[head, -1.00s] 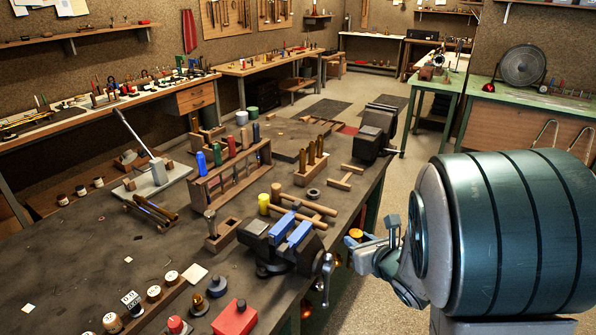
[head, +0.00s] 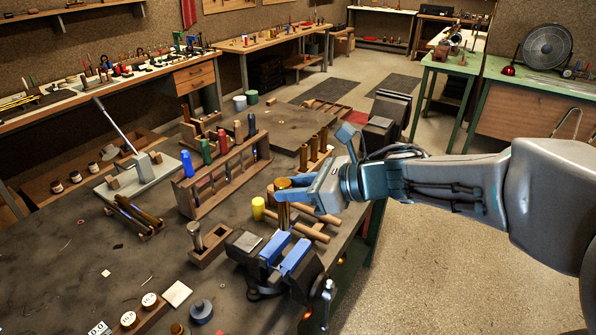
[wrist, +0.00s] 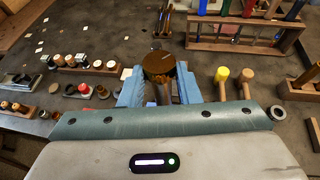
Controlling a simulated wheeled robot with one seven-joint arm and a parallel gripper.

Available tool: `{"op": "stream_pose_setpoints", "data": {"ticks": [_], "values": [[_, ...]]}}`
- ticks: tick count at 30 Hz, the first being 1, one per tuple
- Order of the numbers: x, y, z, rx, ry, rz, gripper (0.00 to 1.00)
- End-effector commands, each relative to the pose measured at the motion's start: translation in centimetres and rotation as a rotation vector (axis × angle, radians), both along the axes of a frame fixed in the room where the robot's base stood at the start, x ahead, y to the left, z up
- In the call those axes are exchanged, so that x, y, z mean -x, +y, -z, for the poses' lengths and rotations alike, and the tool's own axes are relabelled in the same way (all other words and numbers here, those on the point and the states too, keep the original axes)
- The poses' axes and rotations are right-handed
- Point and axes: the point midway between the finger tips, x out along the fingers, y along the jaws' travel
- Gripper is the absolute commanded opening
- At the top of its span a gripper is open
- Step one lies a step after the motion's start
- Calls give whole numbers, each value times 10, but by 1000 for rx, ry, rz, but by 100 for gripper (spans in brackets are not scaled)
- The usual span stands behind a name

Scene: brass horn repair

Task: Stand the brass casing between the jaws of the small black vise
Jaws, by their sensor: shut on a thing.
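The brass casing (head: 284,214) is upright in my gripper (head: 292,190), its round top showing above the fingers. In the wrist view the casing (wrist: 158,66) stands between the two light blue fingers (wrist: 158,88). The small black vise (head: 262,285) sits at the bench's near edge, with two blue jaws (head: 294,257) parted by a gap. The casing's lower end shows just above and behind the jaws in the head view. I cannot tell whether it is over the gap. The vise is not clearly seen in the wrist view.
Wooden mallets (head: 305,228) lie just behind the vise. A rack of coloured-handled tools (head: 222,175) is farther back. A larger black vise (head: 388,120) is at the bench's far right edge.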

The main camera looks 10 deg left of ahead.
Motion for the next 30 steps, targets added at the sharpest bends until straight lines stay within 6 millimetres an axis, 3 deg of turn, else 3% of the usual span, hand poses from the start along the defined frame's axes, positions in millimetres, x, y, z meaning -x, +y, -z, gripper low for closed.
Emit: {"op": "stream_pose_setpoints", "data": {"ticks": [18,30], "values": [[2,-2,0,-3,-6,-10,0],[2,-2,34,-1,-6,-11,0]]}}
